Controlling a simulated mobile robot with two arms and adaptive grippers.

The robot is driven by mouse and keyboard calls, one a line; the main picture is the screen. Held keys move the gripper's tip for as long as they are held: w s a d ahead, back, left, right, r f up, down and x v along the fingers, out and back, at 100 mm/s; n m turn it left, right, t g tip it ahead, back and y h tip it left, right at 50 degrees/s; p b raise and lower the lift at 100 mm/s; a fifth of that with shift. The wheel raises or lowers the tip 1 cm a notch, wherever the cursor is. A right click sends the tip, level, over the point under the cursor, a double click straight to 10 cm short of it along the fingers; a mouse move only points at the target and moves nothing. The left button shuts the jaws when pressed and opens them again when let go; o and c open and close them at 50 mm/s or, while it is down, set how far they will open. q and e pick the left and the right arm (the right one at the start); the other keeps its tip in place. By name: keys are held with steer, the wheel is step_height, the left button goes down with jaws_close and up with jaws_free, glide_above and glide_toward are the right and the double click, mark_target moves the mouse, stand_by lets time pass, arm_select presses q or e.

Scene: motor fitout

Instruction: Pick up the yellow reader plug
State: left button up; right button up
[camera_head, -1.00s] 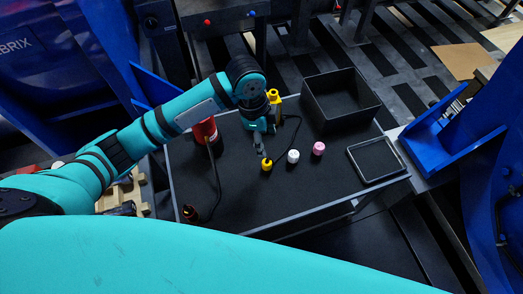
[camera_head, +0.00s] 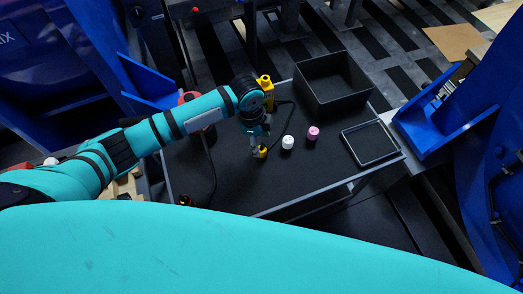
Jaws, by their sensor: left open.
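The yellow reader plug (camera_head: 263,152) is a small yellow piece with a dark part, standing on the black tabletop (camera_head: 235,185). My left gripper (camera_head: 259,147) points down right at the plug, its fingers open and overlapping the plug's top in the picture. I cannot tell whether the fingers touch it. The far side of the plug is hidden by the fingers. My right gripper is not in view.
A white plug (camera_head: 288,142) and a pink plug (camera_head: 313,133) stand just right of the yellow one. A black bin (camera_head: 335,102) and a shallow tray (camera_head: 370,161) are farther right. A yellow device (camera_head: 266,90) with a cable and a red canister (camera_head: 188,98) are behind.

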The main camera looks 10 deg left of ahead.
mark_target(261, 149)
arm_select(q)
steer(key=f, duration=0.2)
steer(key=d+f, duration=0.1)
steer(key=f, duration=0.1)
steer(key=shift+s+f, duration=0.15)
steer(key=shift+f, duration=0.2)
steer(key=c, duration=1.1)
